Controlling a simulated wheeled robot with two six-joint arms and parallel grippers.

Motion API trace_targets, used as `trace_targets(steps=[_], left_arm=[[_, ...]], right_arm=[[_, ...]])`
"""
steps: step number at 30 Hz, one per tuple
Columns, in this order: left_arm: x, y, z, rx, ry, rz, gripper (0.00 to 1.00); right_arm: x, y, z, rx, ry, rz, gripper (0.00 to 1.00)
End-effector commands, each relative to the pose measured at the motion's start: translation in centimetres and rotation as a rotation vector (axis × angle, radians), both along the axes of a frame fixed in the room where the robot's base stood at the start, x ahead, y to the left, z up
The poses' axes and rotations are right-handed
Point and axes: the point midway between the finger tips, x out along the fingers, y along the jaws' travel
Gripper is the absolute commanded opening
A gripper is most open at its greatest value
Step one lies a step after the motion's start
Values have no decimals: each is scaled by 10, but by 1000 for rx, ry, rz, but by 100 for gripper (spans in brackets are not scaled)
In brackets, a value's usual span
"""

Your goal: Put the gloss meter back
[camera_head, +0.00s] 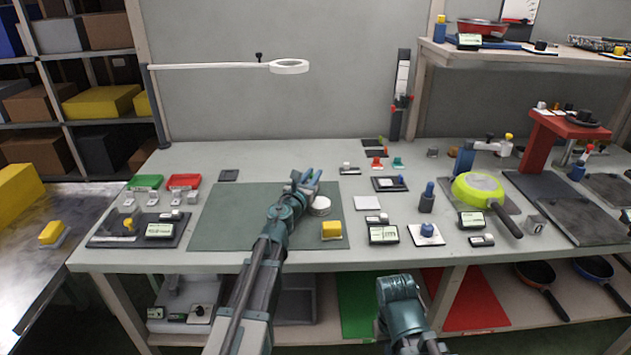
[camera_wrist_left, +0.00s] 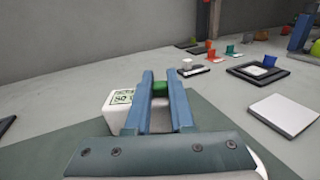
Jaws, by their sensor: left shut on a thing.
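My left gripper (camera_head: 308,179) is over the back right part of the green mat (camera_head: 222,218). In the left wrist view, its two blue fingers (camera_wrist_left: 160,88) are shut on a small green knob (camera_wrist_left: 161,87). A white block (camera_wrist_left: 116,108) with green markings on its face shows just left of the fingers, partly hidden by them. The knob appears to belong to this block, which I take to be the gloss meter. In the head view the gripper mostly hides it. My right gripper is not visible; only part of that arm shows at the bottom.
A white round disc (camera_head: 320,206) and a yellow-topped block (camera_head: 332,230) are on the mat. Right of it are a white square plate (camera_head: 366,203), a display device (camera_head: 383,235) and a lime pan (camera_head: 478,188). A dark tray (camera_head: 106,240) holds items at left. The mat's left part is clear.

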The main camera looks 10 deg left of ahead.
Motion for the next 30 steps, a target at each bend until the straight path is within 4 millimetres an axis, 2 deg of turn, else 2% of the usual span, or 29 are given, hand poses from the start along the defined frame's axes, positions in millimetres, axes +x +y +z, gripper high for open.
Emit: trace_targets(steps=[8,9,13,14,26,30], left_arm=[[0,0,-2,0,0,0,0],[0,0,-2,0,0,0,25],[0,0,-1,0,0,0,48],[0,0,-1,0,0,0,51],[0,0,2,0,0,0,51],[-13,1,2,0,0,0,51]], right_arm=[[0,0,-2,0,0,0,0],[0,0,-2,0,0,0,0],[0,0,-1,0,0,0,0],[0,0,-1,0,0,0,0],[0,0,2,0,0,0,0],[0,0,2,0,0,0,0]])
